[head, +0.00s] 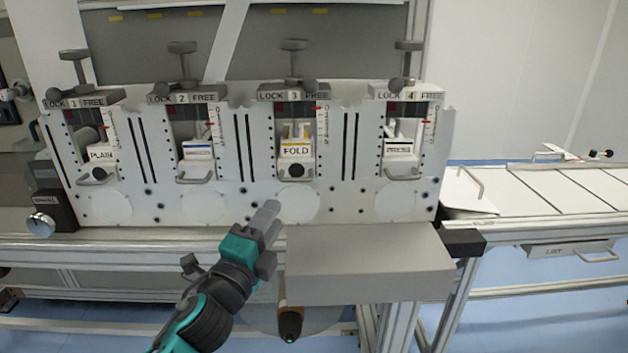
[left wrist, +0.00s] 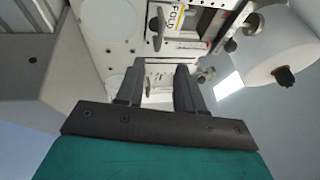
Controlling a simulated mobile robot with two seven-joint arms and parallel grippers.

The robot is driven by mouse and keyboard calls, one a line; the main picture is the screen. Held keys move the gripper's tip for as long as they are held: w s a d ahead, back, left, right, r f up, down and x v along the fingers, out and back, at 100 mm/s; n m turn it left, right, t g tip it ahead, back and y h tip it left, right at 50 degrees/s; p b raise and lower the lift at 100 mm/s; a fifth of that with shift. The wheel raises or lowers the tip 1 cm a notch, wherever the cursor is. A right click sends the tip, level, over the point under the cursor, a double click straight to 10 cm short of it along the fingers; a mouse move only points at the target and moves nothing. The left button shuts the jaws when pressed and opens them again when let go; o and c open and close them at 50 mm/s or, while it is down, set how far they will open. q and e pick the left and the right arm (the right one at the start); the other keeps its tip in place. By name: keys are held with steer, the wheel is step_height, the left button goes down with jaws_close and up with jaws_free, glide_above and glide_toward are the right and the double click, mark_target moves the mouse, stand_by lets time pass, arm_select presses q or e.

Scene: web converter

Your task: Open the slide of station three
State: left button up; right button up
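Station three (head: 293,95) is the third unit from the left on the white panel, labelled "LOCK 3 FREE". Its small lock knob (head: 310,86) is at the FREE side, unlike the knobs of its neighbours. Its slide (head: 296,151) carries a "FOLD" label and a dark round knob below it; it sits in the window, apparently in line with the other slides. The FOLD label also shows in the left wrist view (left wrist: 178,18). My left gripper (head: 268,214) is below and left of this slide, apart from it. Its fingers (left wrist: 158,80) are open and empty.
Stations one (head: 98,165), two (head: 196,160) and four (head: 401,155) flank it, with T-handles above. A grey box (head: 368,262) juts out in front at lower right of my left gripper. A white conveyor table (head: 570,188) stands at right.

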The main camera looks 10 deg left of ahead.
mark_target(297, 180)
arm_select(q)
steer(key=x, duration=1.2)
steer(key=shift+w, duration=0.25)
jaws_close()
